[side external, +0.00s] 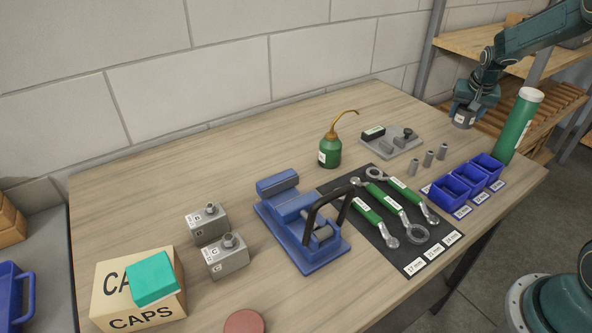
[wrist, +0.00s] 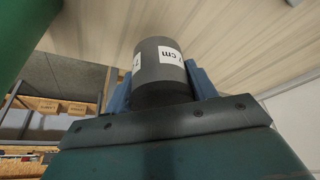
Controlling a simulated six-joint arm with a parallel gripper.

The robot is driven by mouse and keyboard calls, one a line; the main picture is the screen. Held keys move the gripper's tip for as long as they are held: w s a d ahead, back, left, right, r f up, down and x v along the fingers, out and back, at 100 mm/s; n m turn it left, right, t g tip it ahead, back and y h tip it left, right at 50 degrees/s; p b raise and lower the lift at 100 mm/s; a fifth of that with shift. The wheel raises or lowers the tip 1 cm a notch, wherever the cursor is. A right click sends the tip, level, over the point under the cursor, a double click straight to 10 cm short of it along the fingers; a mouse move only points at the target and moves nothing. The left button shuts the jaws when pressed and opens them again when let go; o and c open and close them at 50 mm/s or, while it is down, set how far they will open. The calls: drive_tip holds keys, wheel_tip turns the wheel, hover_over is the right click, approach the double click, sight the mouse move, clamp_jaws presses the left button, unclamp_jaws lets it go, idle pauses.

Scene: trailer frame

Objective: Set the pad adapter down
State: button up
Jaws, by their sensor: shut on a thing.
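The pad adapter (wrist: 158,75) is a dark grey cylinder with white labels, one ending in "cm". In the wrist view it sits between the blue fingers of my gripper (wrist: 161,92), which is shut on it. In the side view my gripper (side external: 472,98) hangs over the far right part of the bench, left of a tall green cylinder with a white top. The adapter shows there as a grey piece with a white label (side external: 463,117) at the gripper's lower end. I cannot tell whether its underside touches the bench.
The wooden bench (side external: 385,100) holds a green oil can (side external: 330,150), a grey fixture plate (side external: 392,143), small grey cylinders (side external: 429,158), blue bins (side external: 465,183), wrenches on a dark mat (side external: 392,208) and a blue vise (side external: 300,222). The tall green cylinder (side external: 518,125) stands close to my gripper.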

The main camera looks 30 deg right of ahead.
sight(461, 125)
drive_tip(key=shift+f, duration=2.05)
drive_tip(key=shift+f, duration=0.15)
drive_tip(key=o, duration=1.4)
drive_tip(key=shift+f, duration=0.1)
drive_tip(key=v, duration=1.2)
drive_tip(key=shift+r, duration=0.2)
